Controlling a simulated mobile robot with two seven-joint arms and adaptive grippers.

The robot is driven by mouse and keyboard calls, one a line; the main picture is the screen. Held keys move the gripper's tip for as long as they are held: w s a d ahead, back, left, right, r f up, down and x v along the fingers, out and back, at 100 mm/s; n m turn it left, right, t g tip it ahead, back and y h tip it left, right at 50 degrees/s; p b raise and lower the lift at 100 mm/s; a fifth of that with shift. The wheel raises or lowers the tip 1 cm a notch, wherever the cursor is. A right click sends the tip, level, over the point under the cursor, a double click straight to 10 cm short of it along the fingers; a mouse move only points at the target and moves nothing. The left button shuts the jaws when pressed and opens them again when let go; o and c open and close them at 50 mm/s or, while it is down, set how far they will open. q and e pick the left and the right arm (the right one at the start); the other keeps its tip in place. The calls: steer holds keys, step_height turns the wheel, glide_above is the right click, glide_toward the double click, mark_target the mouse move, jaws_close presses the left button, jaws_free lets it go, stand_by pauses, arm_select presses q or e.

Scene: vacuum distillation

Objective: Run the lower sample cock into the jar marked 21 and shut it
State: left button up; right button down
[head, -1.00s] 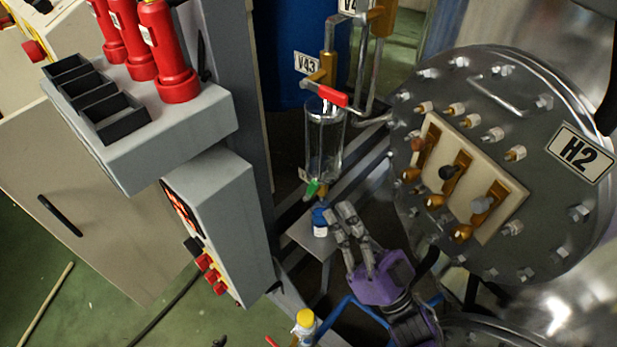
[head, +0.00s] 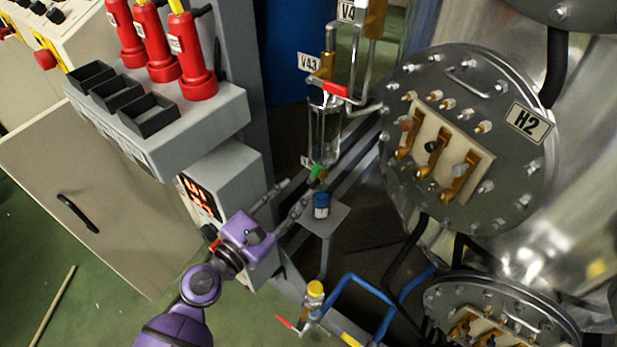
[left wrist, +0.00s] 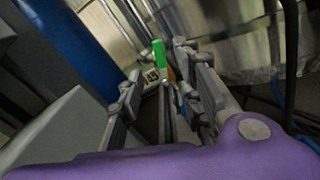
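The lower sample cock has a green handle (head: 317,173) under a clear glass vessel (head: 325,128); the handle also shows in the left wrist view (left wrist: 159,53). A small jar with a blue top (head: 321,206) stands upright on a small grey stand, below the cock. Its label is too small to read. My left gripper (head: 296,193) is open and empty, its fingers pointing up toward the green handle from the lower left, apart from it. In the left wrist view the handle lies beyond and between the two fingers (left wrist: 157,68). My right gripper is out of view.
A red handle (head: 335,89) sits above the glass vessel, near the V43 tag (head: 309,63). The round H2 flange (head: 470,130) stands to the right. A grey display box (head: 232,180) is close left of my gripper. A yellow-capped valve (head: 314,290) stands below.

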mark_target(315, 172)
arm_select(q)
steer(key=x, duration=0.7)
steer(key=shift+p, duration=0.4)
steer(key=shift+c, duration=0.4)
jaws_close()
